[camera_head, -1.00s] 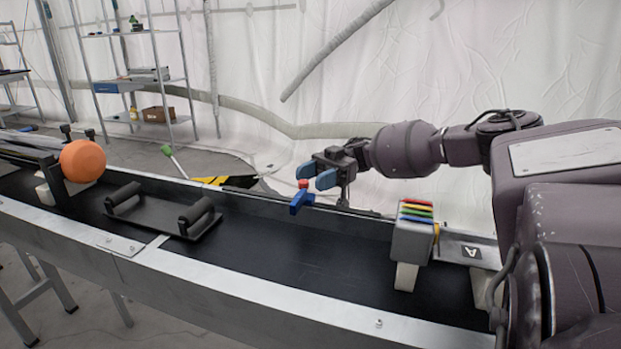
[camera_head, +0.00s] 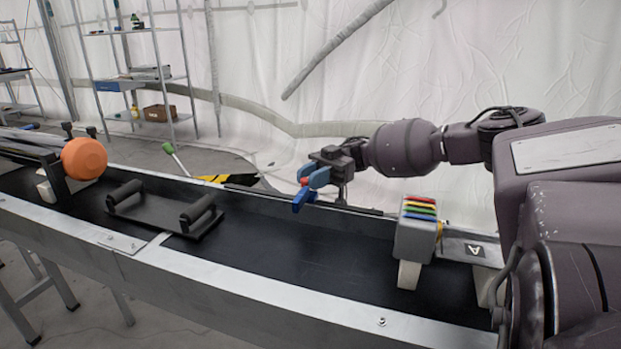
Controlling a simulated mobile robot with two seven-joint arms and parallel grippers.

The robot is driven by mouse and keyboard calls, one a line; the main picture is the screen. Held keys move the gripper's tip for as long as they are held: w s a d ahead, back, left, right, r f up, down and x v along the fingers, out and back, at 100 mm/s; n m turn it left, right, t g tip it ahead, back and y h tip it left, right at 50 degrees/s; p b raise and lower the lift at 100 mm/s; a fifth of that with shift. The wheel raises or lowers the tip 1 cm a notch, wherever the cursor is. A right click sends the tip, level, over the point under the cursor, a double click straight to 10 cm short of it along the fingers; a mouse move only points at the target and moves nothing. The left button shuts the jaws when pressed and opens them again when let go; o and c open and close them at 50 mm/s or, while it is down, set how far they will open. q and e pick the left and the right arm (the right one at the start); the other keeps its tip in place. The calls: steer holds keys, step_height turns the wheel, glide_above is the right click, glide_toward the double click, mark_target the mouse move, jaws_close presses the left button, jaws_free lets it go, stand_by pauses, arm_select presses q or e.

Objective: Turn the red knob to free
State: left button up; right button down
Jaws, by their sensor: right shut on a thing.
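My right gripper (camera_head: 311,177), with blue fingers, reaches in from the right to the far edge of the black trough. It is shut on the small red knob (camera_head: 304,181), of which a little red shows between and in front of the fingers. A blue piece (camera_head: 303,200) sits just below the red knob, at the fingertips. The knob's mounting and any marking are hidden or too small to read. My left gripper is not in view.
The black trough (camera_head: 290,255) has raised metal edges. On it are an orange rounded object (camera_head: 84,158), a black tray with two handles (camera_head: 165,209) and a grey block with coloured strips (camera_head: 414,235). Shelves stand behind.

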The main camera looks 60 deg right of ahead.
steer(key=n+g, duration=0.1)
steer(key=n+g+b, duration=0.1)
steer(key=g, duration=0.1)
steer(key=g+b, duration=0.1)
steer(key=shift+w+n, duration=0.25)
steer(key=shift+n, duration=0.15)
steer(key=c, duration=0.9)
jaws_free()
steer(key=shift+c, duration=0.2)
arm_select(q)
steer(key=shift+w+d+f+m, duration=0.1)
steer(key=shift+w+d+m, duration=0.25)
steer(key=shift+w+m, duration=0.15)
steer(key=p, duration=0.1)
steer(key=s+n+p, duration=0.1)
steer(key=p, duration=0.1)
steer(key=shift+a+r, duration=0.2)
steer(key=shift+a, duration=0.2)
arm_select(e)
step_height(320, 180, up, 20)
